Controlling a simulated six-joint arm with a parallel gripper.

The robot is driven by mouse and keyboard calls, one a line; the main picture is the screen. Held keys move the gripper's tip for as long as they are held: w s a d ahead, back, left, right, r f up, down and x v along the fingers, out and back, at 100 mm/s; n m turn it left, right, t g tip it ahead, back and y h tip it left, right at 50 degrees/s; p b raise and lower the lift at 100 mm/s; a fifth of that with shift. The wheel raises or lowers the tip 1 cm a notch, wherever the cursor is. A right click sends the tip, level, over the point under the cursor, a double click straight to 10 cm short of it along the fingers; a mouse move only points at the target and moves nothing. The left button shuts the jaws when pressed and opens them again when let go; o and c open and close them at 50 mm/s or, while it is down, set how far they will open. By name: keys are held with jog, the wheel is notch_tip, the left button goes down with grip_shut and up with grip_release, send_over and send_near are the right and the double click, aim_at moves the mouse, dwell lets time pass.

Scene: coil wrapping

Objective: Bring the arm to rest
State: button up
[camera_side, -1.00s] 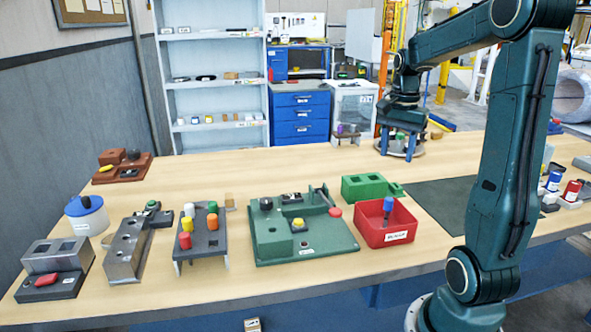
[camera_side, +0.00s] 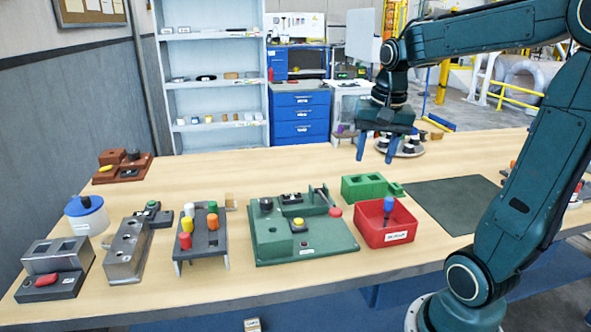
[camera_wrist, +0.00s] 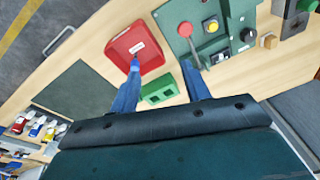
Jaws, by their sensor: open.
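My gripper (camera_side: 375,148) is open and empty, held in the air above the back part of the table (camera_side: 330,170). Its two blue fingers point down and stand apart.
A round stand with dark pieces (camera_side: 410,146) is just behind the gripper. A dark mat (camera_side: 440,203) lies bare at right.

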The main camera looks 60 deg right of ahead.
jog(key=s+a+n+t, duration=0.2)
jog(key=s+a+n, duration=0.1)
jog(key=a+n, duration=0.3)
jog(key=s+a+n+t+y, duration=0.1)
jog(key=s+a+n+t, duration=0.1)
jog(key=a+n, duration=0.4)
jog(key=s+a, duration=0.1)
jog(key=a, duration=0.3)
jog(key=shift+f, duration=0.3)
dwell(0.7)
